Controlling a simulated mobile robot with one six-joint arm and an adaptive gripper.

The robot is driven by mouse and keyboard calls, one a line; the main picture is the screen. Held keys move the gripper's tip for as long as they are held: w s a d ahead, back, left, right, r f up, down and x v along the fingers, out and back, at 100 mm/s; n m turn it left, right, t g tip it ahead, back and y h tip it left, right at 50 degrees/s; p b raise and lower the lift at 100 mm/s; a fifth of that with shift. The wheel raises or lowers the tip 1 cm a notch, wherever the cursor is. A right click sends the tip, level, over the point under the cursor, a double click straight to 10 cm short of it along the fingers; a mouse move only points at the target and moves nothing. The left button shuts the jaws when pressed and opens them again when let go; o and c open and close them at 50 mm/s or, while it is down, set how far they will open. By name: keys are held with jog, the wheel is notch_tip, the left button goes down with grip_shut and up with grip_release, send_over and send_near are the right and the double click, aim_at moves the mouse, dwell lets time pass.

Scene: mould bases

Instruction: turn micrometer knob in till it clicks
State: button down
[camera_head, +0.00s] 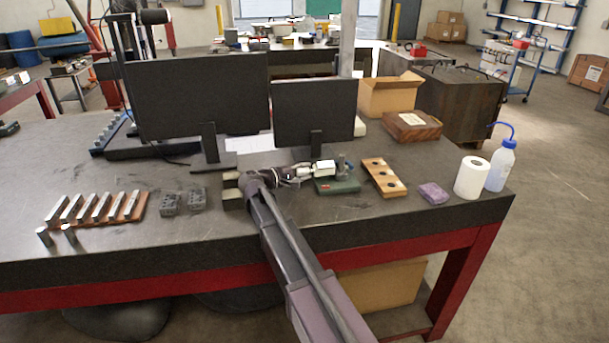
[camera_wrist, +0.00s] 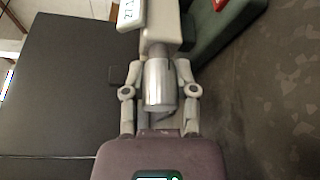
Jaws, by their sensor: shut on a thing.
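The micrometer (camera_head: 323,167) is a pale body held on a green stand (camera_head: 338,186) on the dark table. In the wrist view its digital display (camera_wrist: 130,12) shows at the top, and its silver cylindrical knob (camera_wrist: 160,85) points toward me. My gripper (camera_wrist: 158,75) has one finger on each side of the knob and is shut on it. In the head view my gripper (camera_head: 302,172) reaches the micrometer from the left, and the knob is too small to make out there. The green stand also shows in the wrist view (camera_wrist: 222,28).
Two dark monitors (camera_head: 315,110) stand close behind my gripper. A wooden block with holes (camera_head: 383,177), a purple block (camera_head: 433,193), a white roll (camera_head: 472,177) and a wash bottle (camera_head: 501,166) lie to the right. Metal blocks (camera_head: 198,199) sit to the left. The front middle is fairly clear.

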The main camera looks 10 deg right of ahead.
jog(key=shift+m+h+b, duration=0.3)
jog(key=shift+m, duration=0.4)
jog(key=shift+c, duration=2)
grip_release()
jog(key=shift+n+p, duration=0.3)
jog(key=shift+n, duration=0.1)
